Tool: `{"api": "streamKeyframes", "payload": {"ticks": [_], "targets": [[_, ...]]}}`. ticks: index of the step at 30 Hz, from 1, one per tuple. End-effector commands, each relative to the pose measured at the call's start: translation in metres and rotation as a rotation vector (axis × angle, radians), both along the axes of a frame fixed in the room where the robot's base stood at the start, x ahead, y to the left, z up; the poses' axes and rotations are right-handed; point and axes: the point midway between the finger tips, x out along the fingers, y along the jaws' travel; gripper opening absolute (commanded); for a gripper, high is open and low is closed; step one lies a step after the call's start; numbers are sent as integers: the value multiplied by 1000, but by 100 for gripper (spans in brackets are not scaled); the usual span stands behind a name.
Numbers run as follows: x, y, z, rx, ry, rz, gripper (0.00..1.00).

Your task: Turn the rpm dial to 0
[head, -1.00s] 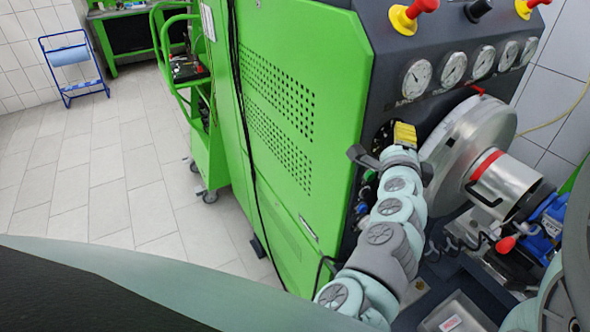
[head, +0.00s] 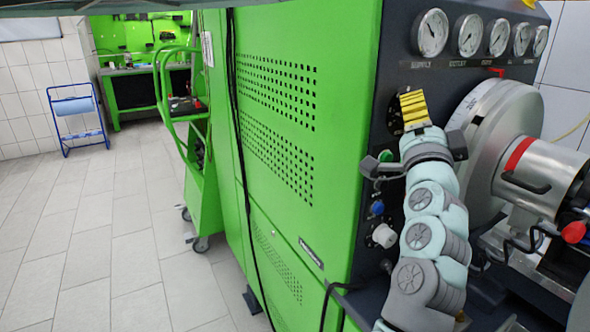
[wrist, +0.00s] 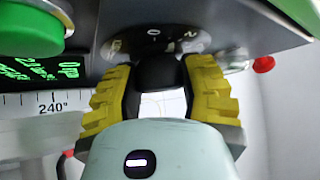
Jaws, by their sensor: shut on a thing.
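The rpm dial's black knob (wrist: 160,72) is between the yellow fingers of my gripper (wrist: 158,84) in the wrist view. My gripper is shut on the knob from both sides. The dark dial face (wrist: 150,40) shows just beyond it, with light figures, among them a 0 and a 2. The knob's pointer cannot be made out. In the head view, my gripper (head: 413,106) reaches up to the dark front panel, and its fingers hide the knob. Part of the round dial plate (head: 394,112) shows left of the fingers.
Gauges (head: 430,34) line the panel above. A blue button (head: 377,208) and a white knob (head: 383,236) sit below left of my gripper. A large metal drum (head: 500,110) stands close on the right. The wrist view shows a green button (wrist: 30,28) at upper left.

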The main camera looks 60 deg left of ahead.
Motion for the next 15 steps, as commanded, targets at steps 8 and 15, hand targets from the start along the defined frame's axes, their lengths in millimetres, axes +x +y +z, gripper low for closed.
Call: {"api": "streamKeyframes", "payload": {"ticks": [8, 15], "targets": [[0, 0, -10, -10, -182, 0, 7], [0, 0, -10, -22, -315, 1, 7]]}}
